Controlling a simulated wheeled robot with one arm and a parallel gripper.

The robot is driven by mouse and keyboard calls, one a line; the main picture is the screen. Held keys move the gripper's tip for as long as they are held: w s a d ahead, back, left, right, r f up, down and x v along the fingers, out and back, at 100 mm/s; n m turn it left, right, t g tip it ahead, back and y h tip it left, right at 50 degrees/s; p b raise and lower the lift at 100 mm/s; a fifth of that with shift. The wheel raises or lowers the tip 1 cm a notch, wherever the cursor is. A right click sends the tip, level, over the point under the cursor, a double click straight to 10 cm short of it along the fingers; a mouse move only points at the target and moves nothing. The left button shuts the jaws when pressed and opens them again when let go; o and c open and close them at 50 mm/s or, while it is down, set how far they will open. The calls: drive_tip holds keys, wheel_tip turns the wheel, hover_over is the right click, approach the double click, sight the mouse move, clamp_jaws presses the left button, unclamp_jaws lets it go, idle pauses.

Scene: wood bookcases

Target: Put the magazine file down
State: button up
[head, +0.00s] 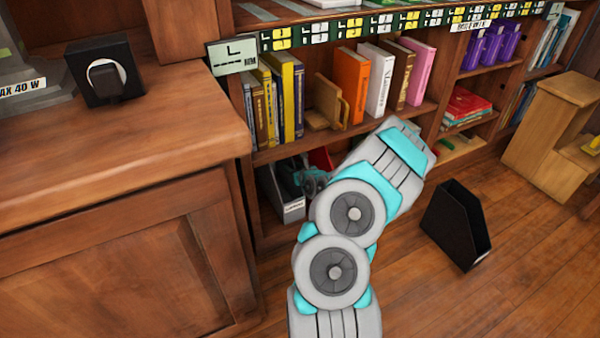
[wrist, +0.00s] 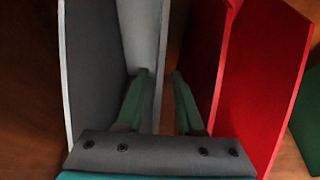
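A white and grey magazine file (head: 290,211) with a label on its front stands in the low shelf compartment, left of my arm. In the wrist view its pale side wall (wrist: 145,30) runs up beside my left finger. My gripper (wrist: 162,74) has its fingers apart, with a narrow gap between them; the left finger overlaps the pale file and the right finger lies against the view of a red file (wrist: 262,80). The head view shows my gripper (head: 314,182) low in the compartment, partly hidden by my arm. I cannot tell whether either finger touches a file.
A black magazine file (head: 455,225) stands on the wooden floor at right. A wooden step stool (head: 548,125) stands farther right. A wooden cabinet (head: 110,250) bounds the left. The floor around the black file is clear.

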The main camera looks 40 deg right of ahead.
drive_tip(key=p+v, duration=0.1)
drive_tip(key=v, duration=0.8)
drive_tip(key=shift+s+r, duration=0.25)
drive_tip(key=shift+s, duration=0.1)
drive_tip(key=shift+s+a, duration=0.1)
drive_tip(key=shift+s, duration=0.05)
